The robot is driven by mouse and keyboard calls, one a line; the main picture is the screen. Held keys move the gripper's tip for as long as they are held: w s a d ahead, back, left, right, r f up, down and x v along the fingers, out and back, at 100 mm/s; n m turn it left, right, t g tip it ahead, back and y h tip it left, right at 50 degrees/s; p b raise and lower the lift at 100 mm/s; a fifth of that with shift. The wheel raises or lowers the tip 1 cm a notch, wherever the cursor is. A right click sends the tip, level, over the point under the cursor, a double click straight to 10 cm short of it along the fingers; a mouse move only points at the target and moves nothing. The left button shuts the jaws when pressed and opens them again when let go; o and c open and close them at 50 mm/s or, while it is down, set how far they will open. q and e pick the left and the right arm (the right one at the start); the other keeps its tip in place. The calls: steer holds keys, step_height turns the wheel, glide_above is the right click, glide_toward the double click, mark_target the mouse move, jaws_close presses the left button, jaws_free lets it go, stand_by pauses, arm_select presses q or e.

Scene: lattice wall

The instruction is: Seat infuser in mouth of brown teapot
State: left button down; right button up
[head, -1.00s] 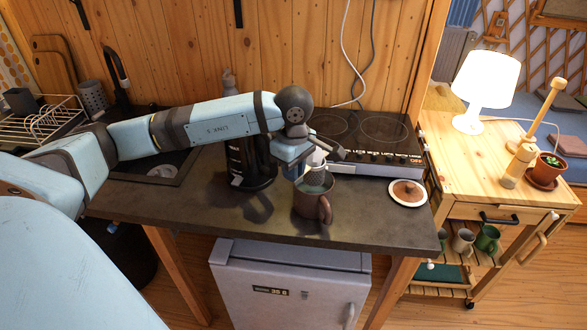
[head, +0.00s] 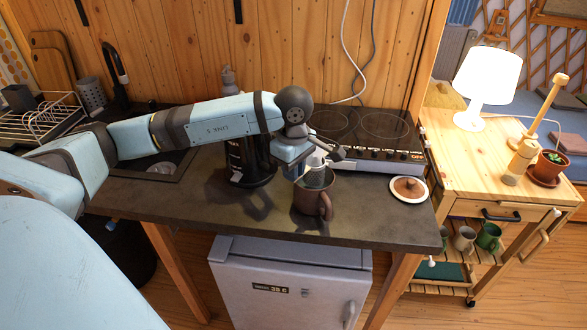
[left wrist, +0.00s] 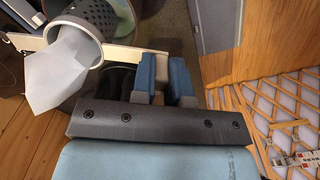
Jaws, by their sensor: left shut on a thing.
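The brown teapot (head: 311,201) stands near the front edge of the dark counter, its handle toward the right. My left gripper (head: 303,168) is just above it on the left, shut on the infuser's pale handle. The infuser (head: 316,161) is over the teapot's mouth, partly hidden by my gripper; I cannot tell whether its lower end is inside. In the left wrist view the infuser (left wrist: 92,18) is a grey perforated cup, and its cream handle bar (left wrist: 122,53) runs between the blue fingers (left wrist: 162,78). My right gripper is not in view.
A brown knobbed lid (head: 408,187) lies on a white plate right of the teapot. A black appliance (head: 247,160) stands close behind my gripper on the left. The cooktop (head: 365,130) is behind. The counter's front edge is close to the teapot.

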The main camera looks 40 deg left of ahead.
arm_select(q)
steer(key=shift+f+b, duration=1.9)
steer(key=shift+f, duration=0.25)
stand_by(0.7)
steer(key=shift+c, duration=2.1)
jaws_free()
steer(key=shift+r, duration=0.1)
steer(key=shift+r+p, duration=1.6)
steer(key=shift+r, duration=1.8)
step_height(320, 180, up, 2)
step_height(320, 180, up, 12)
steer(key=shift+b, duration=0.4)
steer(key=shift+f, duration=0.1)
